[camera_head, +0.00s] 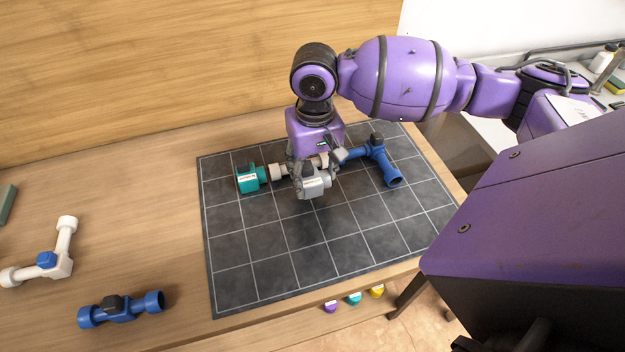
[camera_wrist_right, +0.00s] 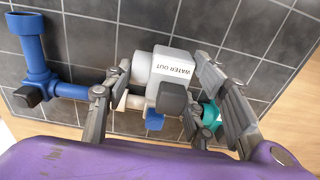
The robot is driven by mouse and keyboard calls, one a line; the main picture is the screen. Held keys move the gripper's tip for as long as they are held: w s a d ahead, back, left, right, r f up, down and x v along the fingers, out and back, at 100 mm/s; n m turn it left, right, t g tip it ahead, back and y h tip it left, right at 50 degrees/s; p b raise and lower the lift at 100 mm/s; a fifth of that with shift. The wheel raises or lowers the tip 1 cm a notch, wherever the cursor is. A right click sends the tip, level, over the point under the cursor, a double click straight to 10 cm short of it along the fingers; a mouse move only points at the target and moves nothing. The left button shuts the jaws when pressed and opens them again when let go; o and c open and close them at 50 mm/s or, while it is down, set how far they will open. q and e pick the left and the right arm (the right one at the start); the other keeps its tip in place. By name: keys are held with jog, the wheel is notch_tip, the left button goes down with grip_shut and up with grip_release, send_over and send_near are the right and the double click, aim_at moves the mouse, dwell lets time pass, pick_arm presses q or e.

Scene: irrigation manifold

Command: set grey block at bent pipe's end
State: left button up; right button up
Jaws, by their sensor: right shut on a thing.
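The grey block (camera_head: 315,185), labelled WATER OUT in the wrist view (camera_wrist_right: 175,70), is between the fingers of my right gripper (camera_head: 309,172). My right gripper is shut on it, with one finger on each side in the wrist view (camera_wrist_right: 158,72). The blue bent pipe (camera_head: 378,160) lies on the mat to the right, and its open end points toward the front. It shows at left in the wrist view (camera_wrist_right: 36,48). The block is apart from that open end. Whether the block touches the mat or the pipework under it, I cannot tell. My left gripper is out of view.
A teal block (camera_head: 250,178) and white pipe (camera_head: 277,171) are on the gridded mat (camera_head: 290,270), left of the gripper. The mat's front is clear. A white bent pipe (camera_head: 66,240) and a blue straight pipe (camera_head: 125,307) lie on the wooden table at left.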

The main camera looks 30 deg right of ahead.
aim_at(314, 173)
jog(key=f, duration=0.3)
jog(key=shift+w+f, duration=0.25)
jog(key=shift+f, duration=0.05)
jog(key=o, duration=1.6)
jog(key=shift+f, duration=0.1)
